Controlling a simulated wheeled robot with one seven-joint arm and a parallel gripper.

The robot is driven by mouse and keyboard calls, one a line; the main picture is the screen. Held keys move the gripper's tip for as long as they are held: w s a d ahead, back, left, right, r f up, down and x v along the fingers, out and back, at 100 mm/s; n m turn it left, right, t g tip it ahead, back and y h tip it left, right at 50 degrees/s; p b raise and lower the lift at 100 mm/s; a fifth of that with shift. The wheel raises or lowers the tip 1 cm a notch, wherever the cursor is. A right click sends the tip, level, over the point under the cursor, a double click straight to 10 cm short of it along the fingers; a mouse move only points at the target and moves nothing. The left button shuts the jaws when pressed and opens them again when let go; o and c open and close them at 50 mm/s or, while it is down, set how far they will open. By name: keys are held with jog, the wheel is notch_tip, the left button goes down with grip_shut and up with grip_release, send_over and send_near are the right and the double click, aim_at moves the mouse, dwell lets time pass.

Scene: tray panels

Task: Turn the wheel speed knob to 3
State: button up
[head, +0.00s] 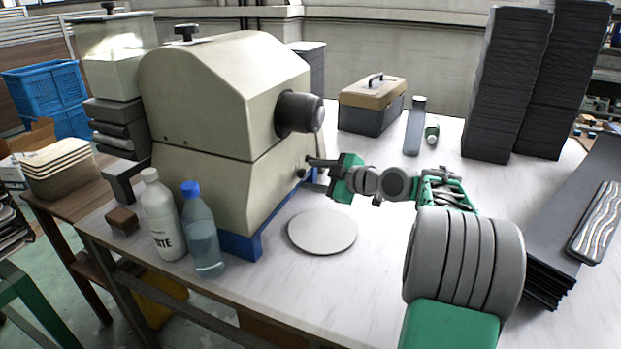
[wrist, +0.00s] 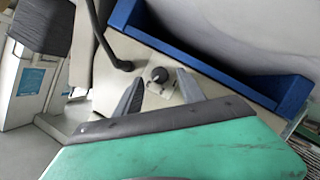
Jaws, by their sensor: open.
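The wheel speed knob seems to be the small dark round knob (wrist: 159,74) on a light plate on the machine's panel in the wrist view. Its pointer and numbers are too small to read. In the head view, a small dark knob (head: 301,173) shows low on the beige machine's (head: 225,100) right face, partly hidden by my fingers. My gripper (head: 311,174) is open, pointing at that face. In the wrist view its two grey fingers (wrist: 160,82) stand on either side of the knob, with gaps visible. I cannot tell how far the tips are from the panel.
A black bent lever (wrist: 122,63) is left of the knob in the wrist view. A large dark cylinder (head: 298,112) juts out above my gripper. A round grey disc (head: 323,231) lies on the table. Two bottles (head: 203,235) stand at the front.

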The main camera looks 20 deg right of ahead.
jog(key=shift+w+a+f, duration=0.2)
jog(key=shift+w+a, duration=0.1)
jog(key=shift+w, duration=0.25)
jog(key=shift+c, duration=0.6)
grip_shut()
